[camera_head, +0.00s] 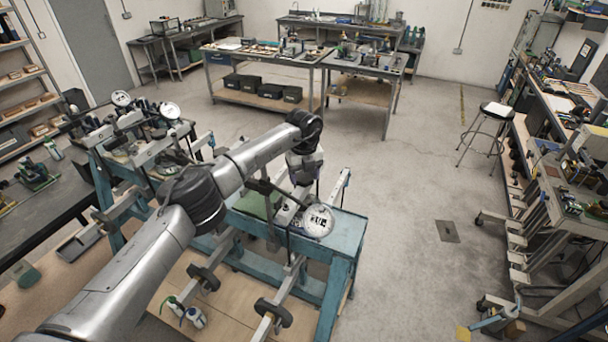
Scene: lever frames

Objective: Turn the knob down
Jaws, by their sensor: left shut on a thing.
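My left arm reaches in from the lower left. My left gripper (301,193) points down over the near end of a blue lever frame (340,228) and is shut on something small. I take this to be the knob, but the gripper hides it and its angle cannot be told. A round white plate with dark markings (318,220) stands at the frame's near end, just below and right of the gripper. A metal bar slants beside the gripper. My right gripper is not in view.
More lever frames with round white plates (169,110) stand to the left. Weighted bars (272,312) hang below the blue frame, above a wooden board. Workbenches (268,52) line the back. A stool (487,130) and cluttered benches are at right. The floor (420,180) between is mostly clear.

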